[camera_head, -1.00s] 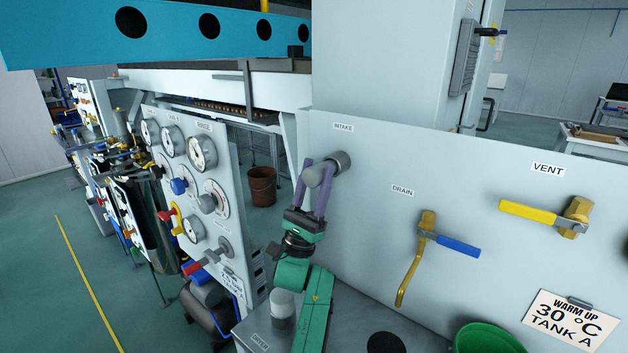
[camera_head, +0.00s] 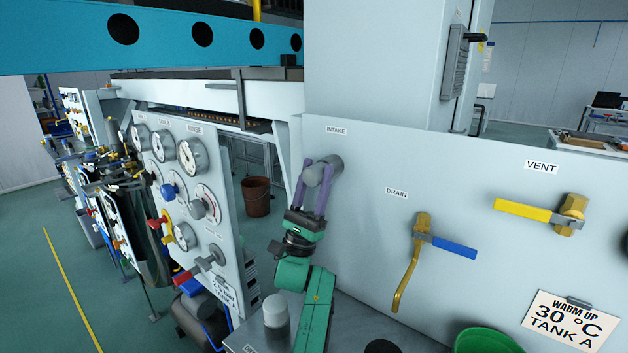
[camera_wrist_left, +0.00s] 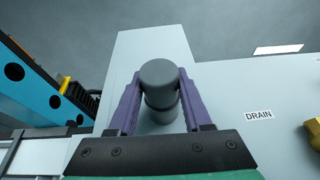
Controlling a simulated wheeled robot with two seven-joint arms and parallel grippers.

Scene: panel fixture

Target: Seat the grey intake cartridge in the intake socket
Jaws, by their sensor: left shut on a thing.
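The grey intake cartridge (camera_head: 316,175) is a short cylinder held between the purple fingers of my left gripper (camera_head: 312,187). It is at the grey round intake socket (camera_head: 336,164), under the INTAKE label on the pale panel. The cartridge lines up with the socket and overlaps it in the head view; how deep it sits cannot be told. In the left wrist view the cartridge's rounded end (camera_wrist_left: 159,73) shows between the fingers, with a darker grey cylindrical part below it. My right gripper is not in view.
The panel (camera_head: 380,160) carries a DRAIN valve (camera_head: 423,222) with a blue handle and a yellow VENT valve (camera_head: 525,210) to the right. A gauge panel (camera_head: 215,240) stands to the left. A green bucket (camera_head: 488,340) and a white-topped cylinder (camera_head: 276,312) stand low in front.

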